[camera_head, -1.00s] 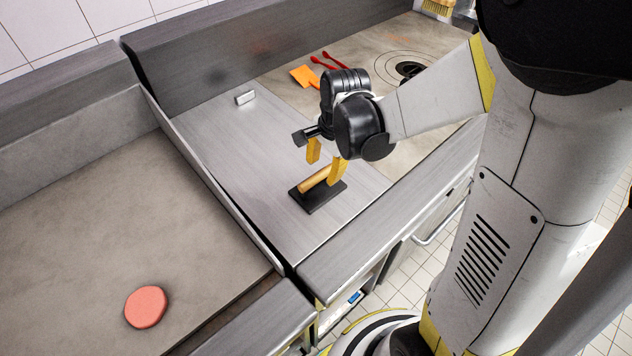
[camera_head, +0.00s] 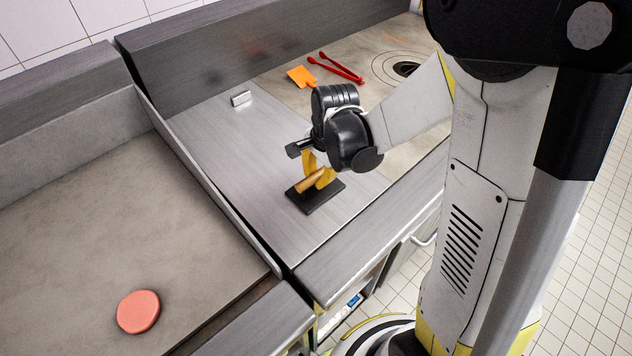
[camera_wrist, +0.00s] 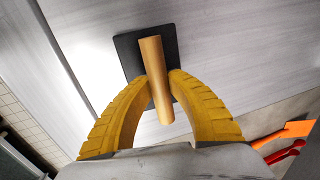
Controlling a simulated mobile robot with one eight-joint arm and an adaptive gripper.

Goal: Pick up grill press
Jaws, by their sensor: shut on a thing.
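The grill press has a black flat rectangular plate (camera_head: 322,201) and a wooden cylindrical handle (camera_head: 309,181). It sits on the grey steel counter in the head view. My gripper (camera_head: 318,172) is above the plate with its yellow fingers on the handle. In the wrist view the two fingers (camera_wrist: 160,85) close on either side of the wooden handle (camera_wrist: 155,70), with the black plate (camera_wrist: 128,50) behind it. The plate appears to rest on the counter; I cannot see a gap under it.
A red-pink patty (camera_head: 138,312) lies on the griddle (camera_head: 90,230) at left, behind a raised metal divider. A small metal block (camera_head: 241,98), an orange spatula (camera_head: 301,76) and red tongs (camera_head: 342,68) lie farther back. Bare counter surrounds the press.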

